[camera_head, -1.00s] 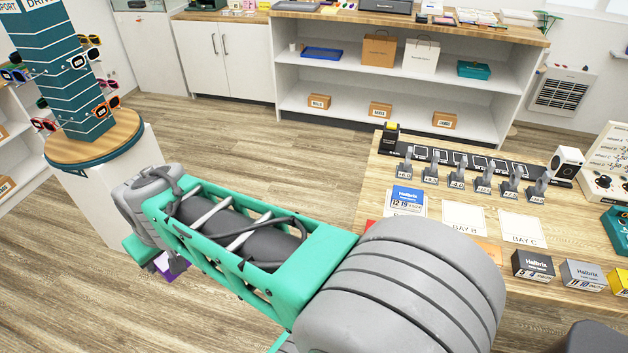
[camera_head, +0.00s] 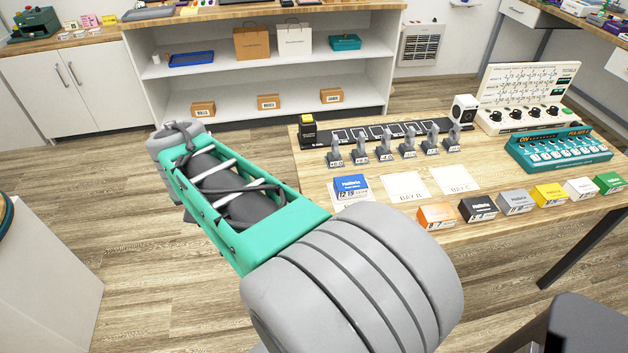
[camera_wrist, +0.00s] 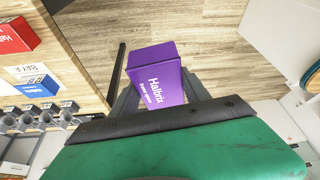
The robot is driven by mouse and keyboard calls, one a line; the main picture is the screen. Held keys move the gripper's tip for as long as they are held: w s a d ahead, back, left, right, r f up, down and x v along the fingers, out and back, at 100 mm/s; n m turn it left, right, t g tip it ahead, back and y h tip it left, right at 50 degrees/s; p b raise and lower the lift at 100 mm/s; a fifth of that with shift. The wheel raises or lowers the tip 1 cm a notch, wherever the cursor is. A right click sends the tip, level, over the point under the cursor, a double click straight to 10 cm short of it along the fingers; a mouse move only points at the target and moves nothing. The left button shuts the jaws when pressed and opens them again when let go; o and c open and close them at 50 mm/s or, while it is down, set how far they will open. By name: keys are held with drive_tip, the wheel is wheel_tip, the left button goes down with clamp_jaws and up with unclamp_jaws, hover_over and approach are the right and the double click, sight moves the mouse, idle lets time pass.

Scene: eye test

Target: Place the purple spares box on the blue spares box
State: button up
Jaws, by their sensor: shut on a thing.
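The purple spares box (camera_wrist: 154,72) shows in the wrist view between the fingers of my gripper (camera_wrist: 150,85), which is shut on it. Wood floor shows behind the box. In the head view my arm hides the gripper and the purple box. The blue spares box (camera_head: 352,189) sits on a white bay card on the table, just beyond my arm. In the wrist view the blue box (camera_wrist: 38,88) is at the left, apart from the purple box.
Empty cards Bay B (camera_head: 406,186) and Bay C (camera_head: 455,180) lie right of the blue box. An orange box (camera_head: 437,216) starts a row of several boxes along the near edge. A red box (camera_wrist: 14,36) shows in the wrist view. Upright grey pieces (camera_head: 385,150) stand behind.

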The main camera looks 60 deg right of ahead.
drive_tip(key=s+d+r+m+g+h, duration=0.1)
drive_tip(key=s+d+m+g, duration=0.1)
drive_tip(key=s+d+m, duration=0.4)
drive_tip(key=s+d+r+m+g+h, duration=0.1)
drive_tip(key=s+d+m, duration=0.2)
drive_tip(key=d, duration=0.6)
drive_tip(key=s+d+r+m+g, duration=0.1)
drive_tip(key=s+d+m, duration=0.25)
drive_tip(key=s, duration=0.25)
drive_tip(key=s+d+m+g+y, duration=0.1)
drive_tip(key=s+d+m+g, duration=0.1)
drive_tip(key=s+d+m, duration=0.3)
drive_tip(key=s+d+r+m+g, duration=0.1)
drive_tip(key=s+m, duration=0.2)
drive_tip(key=s, duration=0.4)
hover_over(345, 183)
drive_tip(key=w, duration=0.1)
drive_tip(key=shift+n+y, duration=0.25)
drive_tip(key=shift+y, duration=0.05)
drive_tip(key=f, duration=0.6)
drive_tip(key=a+f, duration=0.1)
drive_tip(key=f, duration=0.3)
drive_tip(key=shift+f, duration=0.1)
wheel_tip(345, 183, down, 3)
drive_tip(key=shift+r+p, duration=0.2)
drive_tip(key=shift+p, duration=0.1)
drive_tip(key=shift+f, duration=0.4)
drive_tip(key=o, duration=1.5)
drive_tip(key=shift+r, duration=0.1)
drive_tip(key=shift+c, duration=0.2)
